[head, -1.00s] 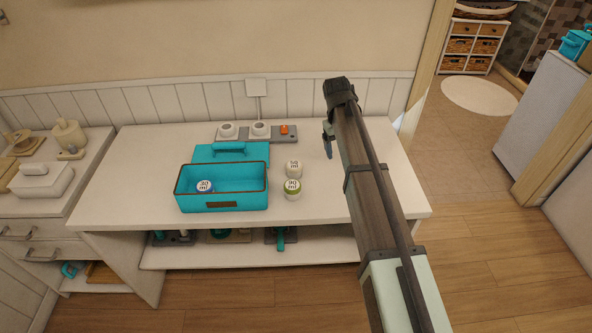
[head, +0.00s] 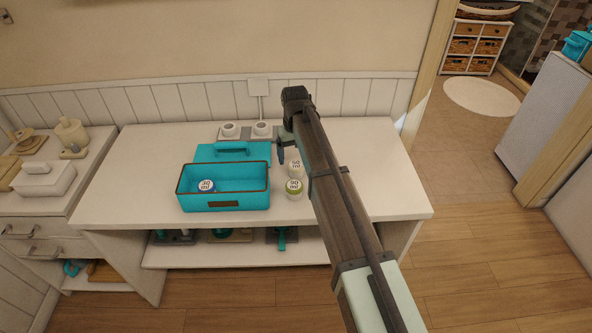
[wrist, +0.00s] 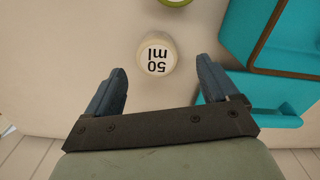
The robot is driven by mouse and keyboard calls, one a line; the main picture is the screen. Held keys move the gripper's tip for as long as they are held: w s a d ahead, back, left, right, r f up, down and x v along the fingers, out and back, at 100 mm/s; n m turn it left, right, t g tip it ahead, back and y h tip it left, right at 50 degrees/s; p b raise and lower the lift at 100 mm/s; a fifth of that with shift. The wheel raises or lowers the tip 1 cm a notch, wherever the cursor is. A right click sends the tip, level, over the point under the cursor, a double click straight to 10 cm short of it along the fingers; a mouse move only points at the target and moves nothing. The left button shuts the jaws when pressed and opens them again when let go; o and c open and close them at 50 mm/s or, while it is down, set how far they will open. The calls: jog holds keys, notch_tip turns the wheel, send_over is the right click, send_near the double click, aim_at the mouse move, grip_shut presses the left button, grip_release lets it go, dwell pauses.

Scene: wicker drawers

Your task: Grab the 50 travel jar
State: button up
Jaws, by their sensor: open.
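The 50 ml travel jar (wrist: 157,55) is white with a black "50 ml" label on its lid. It stands upright on the white table, and in the head view the jar (head: 294,168) is partly hidden by my arm. In the wrist view my gripper (wrist: 164,78) is open, with its two blue fingers apart and the jar just ahead of the gap between them. Nothing is between the fingers. In the head view only one finger of my gripper (head: 281,154) shows clearly, to the left of the arm and above the jar.
A green-rimmed jar (head: 294,189) stands just in front of the 50 jar. A turquoise box (head: 223,201) holding a 30 ml jar (head: 206,186) is to the left, its lid (head: 232,152) behind it. White holders (head: 229,130) stand by the wall. The table's right side is clear.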

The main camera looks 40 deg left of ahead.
aim_at(296, 164)
jog(key=shift+w+f, duration=0.15)
jog(key=shift+f, duration=2.8)
jog(key=c, duration=1.1)
jog(key=shift+r, duration=0.15)
jog(key=shift+c, duration=0.2)
